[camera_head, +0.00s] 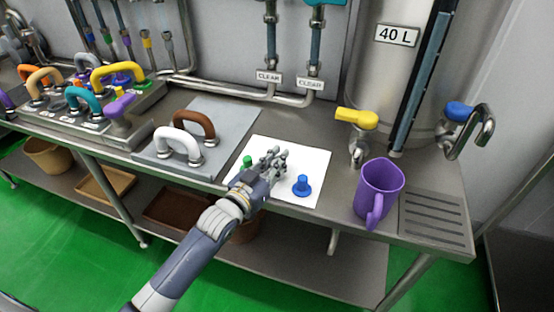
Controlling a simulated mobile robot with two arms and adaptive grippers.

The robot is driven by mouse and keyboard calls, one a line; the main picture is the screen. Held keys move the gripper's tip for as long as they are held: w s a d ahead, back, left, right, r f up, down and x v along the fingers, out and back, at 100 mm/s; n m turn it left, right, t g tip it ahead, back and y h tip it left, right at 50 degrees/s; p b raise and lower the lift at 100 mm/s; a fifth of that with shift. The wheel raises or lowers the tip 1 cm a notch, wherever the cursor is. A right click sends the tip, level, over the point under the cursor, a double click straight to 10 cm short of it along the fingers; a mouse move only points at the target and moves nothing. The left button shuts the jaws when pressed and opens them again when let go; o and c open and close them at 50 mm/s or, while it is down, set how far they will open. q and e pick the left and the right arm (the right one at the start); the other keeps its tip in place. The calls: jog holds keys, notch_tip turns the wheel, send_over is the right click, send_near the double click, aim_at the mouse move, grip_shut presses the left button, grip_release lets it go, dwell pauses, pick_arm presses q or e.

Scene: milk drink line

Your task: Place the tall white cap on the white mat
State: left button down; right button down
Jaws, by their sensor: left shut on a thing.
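The white mat (288,153) lies on the steel bench in the middle of the view. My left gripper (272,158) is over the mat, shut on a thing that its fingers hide. I cannot make out the tall white cap anywhere against the white mat. A blue cap (302,187) stands on the mat to the right of the gripper, apart from it. A green cap (247,162) shows at the mat's left side, partly behind the gripper. My right gripper is not in view.
A purple jug (380,187) stands right of the mat, beside a drain grate (434,216). A grey plate (179,163) with a white handle (177,143) and a brown handle (196,124) lies to the left. A yellow-handled tap (356,119) is behind the jug.

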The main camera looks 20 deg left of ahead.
pick_arm(q)
jog(key=shift+f, duration=0.1)
jog(key=c, duration=1.4)
grip_release()
jog(key=shift+c, duration=0.2)
jog(key=shift+s+a, duration=0.1)
jog(key=shift+s, duration=0.1)
jog(key=v, duration=1.1)
jog(key=shift+s+b, duration=0.3)
jog(key=shift+b, duration=0.15)
